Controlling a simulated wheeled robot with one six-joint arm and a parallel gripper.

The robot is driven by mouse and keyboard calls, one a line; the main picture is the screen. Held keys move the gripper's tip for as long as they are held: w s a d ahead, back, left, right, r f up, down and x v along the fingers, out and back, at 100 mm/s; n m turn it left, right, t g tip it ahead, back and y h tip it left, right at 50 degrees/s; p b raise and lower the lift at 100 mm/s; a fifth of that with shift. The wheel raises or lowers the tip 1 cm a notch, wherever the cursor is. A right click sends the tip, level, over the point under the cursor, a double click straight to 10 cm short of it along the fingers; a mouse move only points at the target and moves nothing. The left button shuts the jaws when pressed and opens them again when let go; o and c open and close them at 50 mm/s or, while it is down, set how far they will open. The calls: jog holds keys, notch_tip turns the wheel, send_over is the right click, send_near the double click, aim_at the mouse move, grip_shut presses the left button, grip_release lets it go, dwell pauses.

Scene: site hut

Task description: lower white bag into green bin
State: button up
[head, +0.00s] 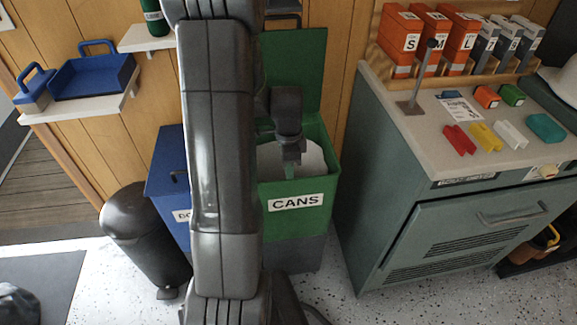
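The green bin (300,229), labelled CANS, stands against the wall with its green lid (302,68) raised behind the opening. The white bag (315,160) shows inside the bin's mouth, below the rim. How deep it reaches is hidden by the front wall. My gripper (291,168) points down into the opening, in front of the white bag in the picture. Its fingertips are small and dark, and I cannot tell whether they are shut on the bag. My arm hides the left part of the bin.
A blue bin (170,173) stands left of the green bin, with a black pedal bin (145,235) beyond it. A grey-green cabinet (465,225) stands close on the right, with a lever (421,77) and small coloured blocks on top. Speckled floor is clear in front.

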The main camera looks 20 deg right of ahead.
notch_tip(320, 180, up, 14)
jog(key=p, duration=0.2)
jog(key=shift+w, duration=0.2)
jog(key=shift+f, duration=0.1)
jog(key=f, duration=0.4)
jog(key=f+b, duration=0.1)
jog(key=f, duration=0.4)
jog(key=s+f, duration=0.1)
jog(key=f, duration=0.4)
notch_tip(320, 180, up, 2)
jog(key=shift+p, duration=0.4)
